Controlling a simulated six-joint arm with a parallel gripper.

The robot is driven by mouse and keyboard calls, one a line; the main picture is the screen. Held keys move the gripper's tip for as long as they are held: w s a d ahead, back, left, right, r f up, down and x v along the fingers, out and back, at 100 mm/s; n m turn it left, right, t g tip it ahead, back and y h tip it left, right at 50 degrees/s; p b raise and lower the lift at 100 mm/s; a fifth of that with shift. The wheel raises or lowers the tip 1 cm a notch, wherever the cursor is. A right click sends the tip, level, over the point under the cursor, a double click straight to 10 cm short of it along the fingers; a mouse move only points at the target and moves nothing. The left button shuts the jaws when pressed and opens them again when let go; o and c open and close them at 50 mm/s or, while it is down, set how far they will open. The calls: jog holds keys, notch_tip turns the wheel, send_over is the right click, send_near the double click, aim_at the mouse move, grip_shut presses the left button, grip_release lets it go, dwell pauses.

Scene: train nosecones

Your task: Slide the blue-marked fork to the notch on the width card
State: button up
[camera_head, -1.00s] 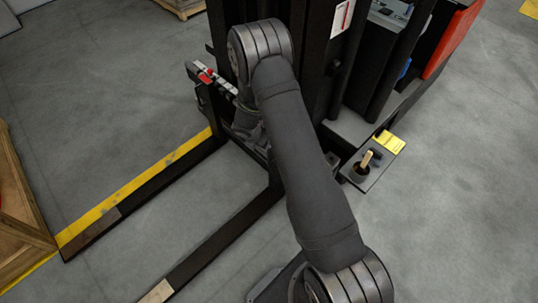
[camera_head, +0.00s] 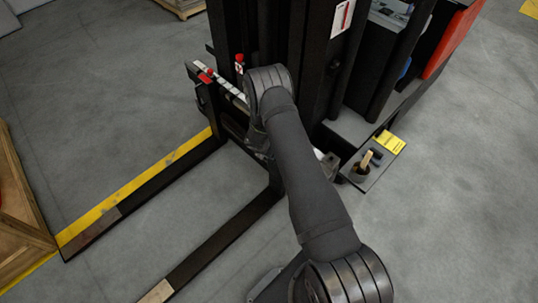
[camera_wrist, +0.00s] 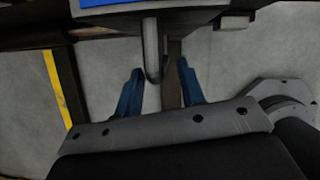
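Two dark forks reach forward from the lift truck. The left fork (camera_head: 145,190) has a brown-grey tip, and the right fork (camera_head: 225,237) has a tan tip. A blue patch (camera_wrist: 112,3) shows at the top edge of the wrist view, above a grey rounded peg (camera_wrist: 153,50). My gripper (camera_wrist: 158,88) is open, its two blue fingers apart on either side of the peg in the picture; contact is not visible. In the head view my arm hides the gripper. A white strip with dark marks (camera_head: 230,88) runs along the carriage top. I cannot tell which piece is the width card.
Red markers stand at the strip (camera_head: 205,76) and behind it (camera_head: 239,60). A white sheet (camera_head: 341,18) hangs on the mast. A small tray (camera_head: 372,180) holds a cup, beside a yellow label (camera_head: 389,142). A wooden crate (camera_head: 20,215) stands left. Floor between the forks is clear.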

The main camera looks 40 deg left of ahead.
jog(key=shift+x, duration=1.35)
grip_shut()
